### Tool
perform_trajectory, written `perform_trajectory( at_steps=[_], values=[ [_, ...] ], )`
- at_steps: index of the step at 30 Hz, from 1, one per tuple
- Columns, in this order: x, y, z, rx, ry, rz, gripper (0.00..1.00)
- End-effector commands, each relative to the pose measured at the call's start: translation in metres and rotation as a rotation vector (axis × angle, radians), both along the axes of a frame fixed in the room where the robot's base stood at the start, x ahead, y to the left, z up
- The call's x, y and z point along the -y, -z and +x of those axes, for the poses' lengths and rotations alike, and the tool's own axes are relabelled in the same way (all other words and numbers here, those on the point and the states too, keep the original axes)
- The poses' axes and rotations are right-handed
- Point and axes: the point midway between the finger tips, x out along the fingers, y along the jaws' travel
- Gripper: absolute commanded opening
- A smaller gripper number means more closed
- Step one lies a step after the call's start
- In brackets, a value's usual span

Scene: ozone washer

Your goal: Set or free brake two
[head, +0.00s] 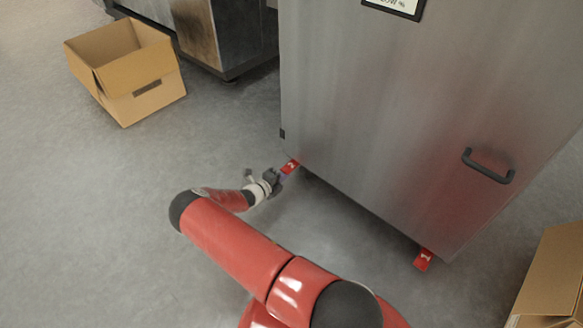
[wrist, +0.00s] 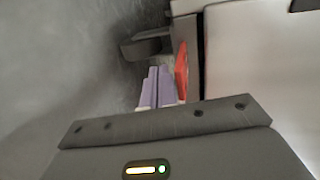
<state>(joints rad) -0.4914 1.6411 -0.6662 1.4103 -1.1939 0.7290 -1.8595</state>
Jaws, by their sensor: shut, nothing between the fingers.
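Brake two is a small red pedal (head: 290,166) marked with a 2, low at the left bottom corner of the metal cabinet (head: 400,110). It also shows in the wrist view as a red tab (wrist: 181,72), just right of my fingertips. My gripper (head: 275,176) is down near the floor, close beside the pedal. In the wrist view its two pale fingers (wrist: 158,75) are together with nothing between them. I cannot tell whether they touch the pedal. Brake one, a red pedal (head: 424,260) marked 1, is at the cabinet's right bottom corner.
A black handle (head: 488,167) sticks out from the cabinet front. An open cardboard box (head: 150,100) stands on the floor at upper left, near another metal machine (head: 200,35). A second box (head: 550,280) is at lower right. The floor at left is clear.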

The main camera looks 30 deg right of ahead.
Motion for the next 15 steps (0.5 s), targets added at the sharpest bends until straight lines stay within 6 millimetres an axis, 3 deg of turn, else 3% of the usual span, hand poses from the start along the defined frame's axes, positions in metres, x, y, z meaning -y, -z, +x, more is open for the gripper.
perform_trajectory(
  at_steps=[9,15],
  values=[
    [-0.002,0.011,0.0,0.001,0.0,0.001,0.0],
    [-0.019,0.008,-0.006,0.0,-0.002,0.002,0.0]
  ],
)
